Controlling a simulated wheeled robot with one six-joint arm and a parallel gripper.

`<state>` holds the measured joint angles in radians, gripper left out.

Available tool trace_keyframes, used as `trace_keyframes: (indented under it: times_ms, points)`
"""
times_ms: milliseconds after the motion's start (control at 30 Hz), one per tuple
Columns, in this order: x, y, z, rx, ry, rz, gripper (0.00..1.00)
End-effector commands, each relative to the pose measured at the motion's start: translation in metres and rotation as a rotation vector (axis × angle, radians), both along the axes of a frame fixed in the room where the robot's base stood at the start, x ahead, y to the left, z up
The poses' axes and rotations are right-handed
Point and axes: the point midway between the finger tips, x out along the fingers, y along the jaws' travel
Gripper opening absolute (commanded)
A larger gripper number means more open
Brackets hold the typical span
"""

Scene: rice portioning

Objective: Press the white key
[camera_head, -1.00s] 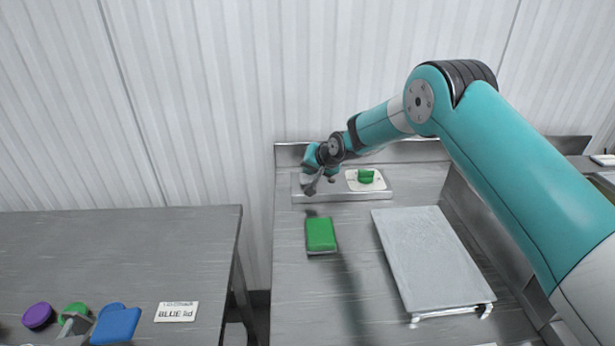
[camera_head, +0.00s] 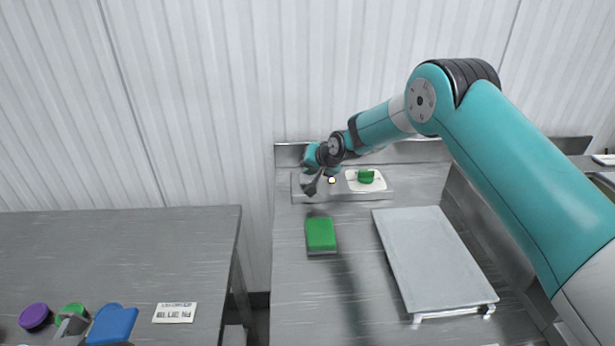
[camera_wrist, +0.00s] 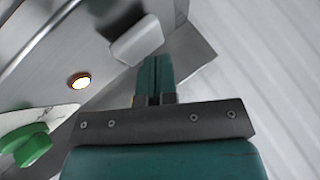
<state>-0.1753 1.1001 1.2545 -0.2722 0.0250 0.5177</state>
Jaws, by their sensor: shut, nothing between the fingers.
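The white key (camera_wrist: 137,40) is a pale, rounded block on the grey metal panel (camera_wrist: 75,45) in the wrist view. My gripper (camera_wrist: 155,62) is shut and empty, with its teal fingertips just beside the key's lower edge. I cannot tell whether they touch it. In the head view my gripper (camera_head: 310,189) hangs over the left end of the panel at the back of the bench, and the key is hidden there. A small round lamp (camera_wrist: 78,81) glows on the panel; it also shows in the head view (camera_head: 332,180).
A green knob (camera_head: 366,176) sits on a white plate to the right of the lamp. A green block (camera_head: 320,234) and a raised grey tray (camera_head: 430,255) stand nearer on the bench. A left table (camera_head: 110,250) holds coloured items and a label card.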

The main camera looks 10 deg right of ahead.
Motion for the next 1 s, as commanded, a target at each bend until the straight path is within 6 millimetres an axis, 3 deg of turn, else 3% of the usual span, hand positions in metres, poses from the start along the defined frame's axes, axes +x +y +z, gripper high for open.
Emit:
trace_keyframes:
  times_ms: [233, 700, 1000]
  points:
    - [0.000, 0.000, 0.008, 0.001, -0.002, -0.001, 0.00]
    - [0.000, 0.000, 0.056, 0.001, -0.001, 0.000, 0.00]
    - [0.000, 0.000, 0.061, 0.000, 0.000, 0.000, 0.00]
